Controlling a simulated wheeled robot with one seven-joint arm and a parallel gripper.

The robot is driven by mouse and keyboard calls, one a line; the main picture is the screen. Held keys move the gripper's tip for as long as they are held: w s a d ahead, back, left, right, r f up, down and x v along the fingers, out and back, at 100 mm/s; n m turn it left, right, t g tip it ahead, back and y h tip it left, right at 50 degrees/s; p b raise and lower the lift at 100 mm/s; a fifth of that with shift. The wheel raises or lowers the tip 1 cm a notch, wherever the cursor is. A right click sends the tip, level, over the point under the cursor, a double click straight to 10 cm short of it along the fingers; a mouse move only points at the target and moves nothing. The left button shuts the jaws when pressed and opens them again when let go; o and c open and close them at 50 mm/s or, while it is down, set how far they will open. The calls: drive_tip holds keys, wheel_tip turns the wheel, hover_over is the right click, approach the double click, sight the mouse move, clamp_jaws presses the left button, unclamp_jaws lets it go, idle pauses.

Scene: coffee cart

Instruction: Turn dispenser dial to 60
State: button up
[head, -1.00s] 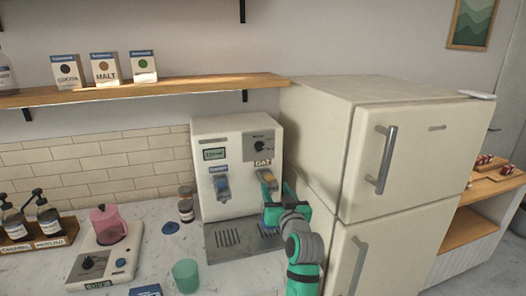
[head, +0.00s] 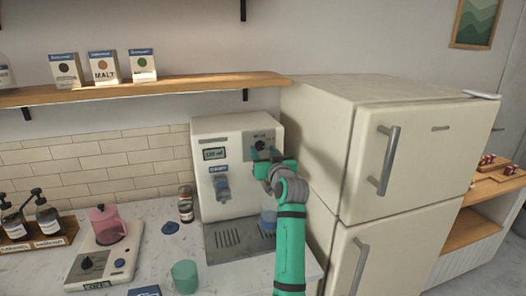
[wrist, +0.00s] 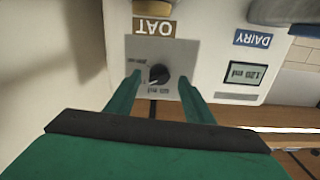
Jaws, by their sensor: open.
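The cream dispenser (head: 236,205) stands on the counter beside the fridge. Its black dial (wrist: 158,75) sits on a grey panel by the OAT label (wrist: 153,28); the wrist view is upside down. My gripper (wrist: 159,78) is open, with one green finger on each side of the dial. I cannot tell if the fingers touch it. In the head view my gripper (head: 262,155) is at the dispenser's upper right and partly covers the dial. The small display (wrist: 244,73) by the DAIRY label (wrist: 253,39) seems to read 120 ml.
The fridge (head: 390,140) stands close on the right. A wooden shelf (head: 180,89) with several boxes runs above left. A green cup (head: 185,276), a pink jug (head: 107,224) on a scale and a jar (head: 186,207) stand on the counter.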

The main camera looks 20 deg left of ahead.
drive_tip(key=shift+x, duration=1)
drive_tip(key=shift+s, duration=0.15)
drive_tip(key=c, duration=1)
drive_tip(key=shift+c, duration=0.2)
drive_tip(key=shift+d+n, duration=0.1)
drive_tip(key=shift+n, duration=0.2)
drive_tip(key=n, duration=1.1)
drive_tip(key=shift+n, duration=0.3)
